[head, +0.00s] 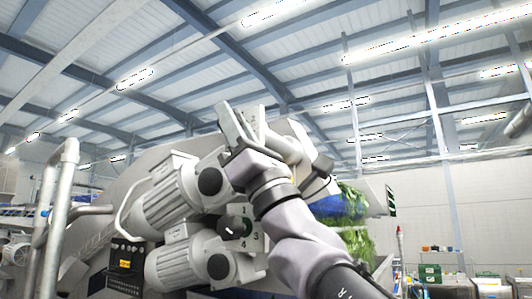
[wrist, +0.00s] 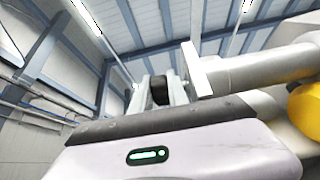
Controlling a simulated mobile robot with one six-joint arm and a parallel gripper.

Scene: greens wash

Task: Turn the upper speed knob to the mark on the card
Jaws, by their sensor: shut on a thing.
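My gripper (wrist: 160,92) is shut on a small black knob (wrist: 160,90), which shows between its pale jaws in the wrist view. In the head view my gripper (head: 243,128) is raised above the upper grey motor, and its wrist hides the knob there. The knob's pointer and its mark cannot be read in either view. A lower dark knob (head: 231,228) sits beside a pale plate (head: 255,246) with numerals, 3 and 4 among them, and a green patch. I cannot make out the card's mark for the upper knob.
Two finned motors, an upper one (head: 165,205) and a lower one (head: 180,265), stand left of my arm. A black control box (head: 125,262) is at lower left. Leafy greens (head: 345,205) lie behind my arm at right. A yellow rounded thing (wrist: 306,108) is at right in the wrist view.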

